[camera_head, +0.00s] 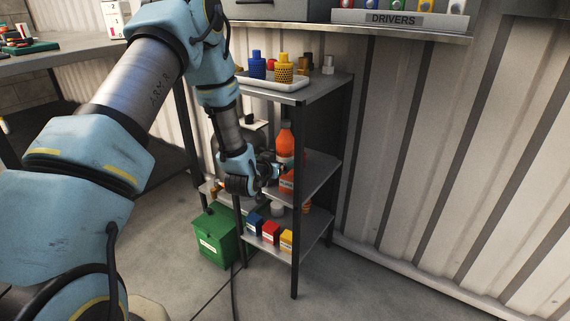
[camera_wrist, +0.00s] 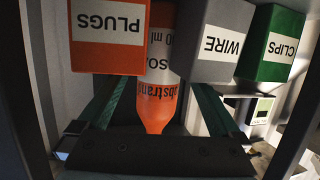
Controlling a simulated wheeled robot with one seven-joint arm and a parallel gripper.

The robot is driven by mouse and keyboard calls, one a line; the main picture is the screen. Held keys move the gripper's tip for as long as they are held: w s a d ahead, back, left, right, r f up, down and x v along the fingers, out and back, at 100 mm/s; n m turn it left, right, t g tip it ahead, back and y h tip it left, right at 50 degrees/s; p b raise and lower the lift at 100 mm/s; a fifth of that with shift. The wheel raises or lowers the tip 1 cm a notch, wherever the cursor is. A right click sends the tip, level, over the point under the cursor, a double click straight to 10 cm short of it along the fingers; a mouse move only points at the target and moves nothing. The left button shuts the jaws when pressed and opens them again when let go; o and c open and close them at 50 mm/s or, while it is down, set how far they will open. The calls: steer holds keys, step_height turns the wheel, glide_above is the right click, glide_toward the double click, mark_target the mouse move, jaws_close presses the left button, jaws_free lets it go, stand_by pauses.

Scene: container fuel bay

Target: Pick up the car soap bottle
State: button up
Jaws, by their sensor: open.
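The car soap bottle (camera_head: 286,145) is orange with a pale label and stands upright on the middle shelf of a small metal rack. In the wrist view the bottle (camera_wrist: 157,100) appears upside down, its label partly hidden by boxes. My gripper (camera_head: 277,171) is at the front of that shelf, close to the bottle. In the wrist view the two dark green fingers of my gripper (camera_wrist: 162,100) are apart, one on each side of the bottle's narrowing upper part. I see no finger touching it.
An orange PLUGS box (camera_wrist: 108,40), a grey WIRE box (camera_wrist: 213,42) and a green CLIPS box (camera_wrist: 268,45) crowd the bottle. Rack posts (camera_head: 295,255) stand close by. A white tray (camera_head: 270,84) is on top; a green bin (camera_head: 212,237) is on the floor.

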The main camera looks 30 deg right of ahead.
mark_target(288, 155)
steer(key=shift+f+x, duration=0.2)
steer(key=shift+x, duration=3.3)
steer(key=shift+r, duration=0.15)
jaws_close()
steer(key=shift+w+r, duration=0.1)
